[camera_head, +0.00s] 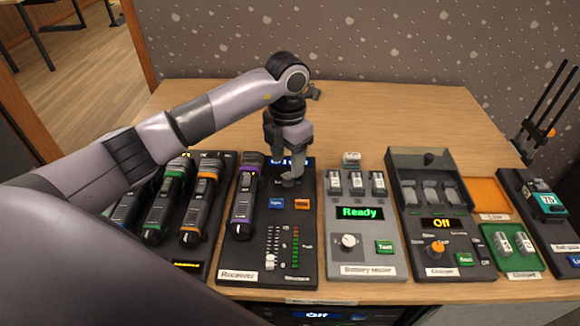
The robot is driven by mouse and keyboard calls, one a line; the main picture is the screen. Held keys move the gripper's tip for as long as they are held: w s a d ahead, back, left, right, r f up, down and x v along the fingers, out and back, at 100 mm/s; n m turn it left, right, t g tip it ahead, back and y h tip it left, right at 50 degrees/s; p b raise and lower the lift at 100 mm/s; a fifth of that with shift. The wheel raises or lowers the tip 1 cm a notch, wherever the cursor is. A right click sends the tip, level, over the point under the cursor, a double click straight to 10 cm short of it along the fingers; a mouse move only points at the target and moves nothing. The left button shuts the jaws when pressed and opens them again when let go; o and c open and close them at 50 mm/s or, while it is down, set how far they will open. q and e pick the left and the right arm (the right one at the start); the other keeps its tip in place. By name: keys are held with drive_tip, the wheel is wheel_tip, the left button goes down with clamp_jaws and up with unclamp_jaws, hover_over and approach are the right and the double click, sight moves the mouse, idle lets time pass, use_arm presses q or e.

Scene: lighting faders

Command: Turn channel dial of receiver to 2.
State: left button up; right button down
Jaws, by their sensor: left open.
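The receiver (262,275) is a dark panel with its name on a label at its lower left. A handheld microphone with a purple ring (245,200) lies along its left side. Blue and orange buttons, a slider and a column of coloured level lights show on its lower half. Its blue display at the top is partly covered by my gripper. My left gripper (288,178) is open and points down over the upper part of the receiver. The channel dial is not clearly visible; the fingers cover that area, and I cannot tell whether they touch it.
Left of the receiver lie several microphones (198,205) on a dark base. To the right stand the battery tester (350,262) reading Ready, the charger (440,262) reading Off, and battery trays (488,192). Black upright rods (545,115) rise at far right. The wooden table (390,110) is clear behind.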

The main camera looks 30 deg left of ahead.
sight(288, 175)
use_arm(q)
wheel_tip(288, 175, down, 4)
drive_tip(key=shift+r, duration=0.25)
drive_tip(key=shift+f, duration=0.25)
clamp_jaws()
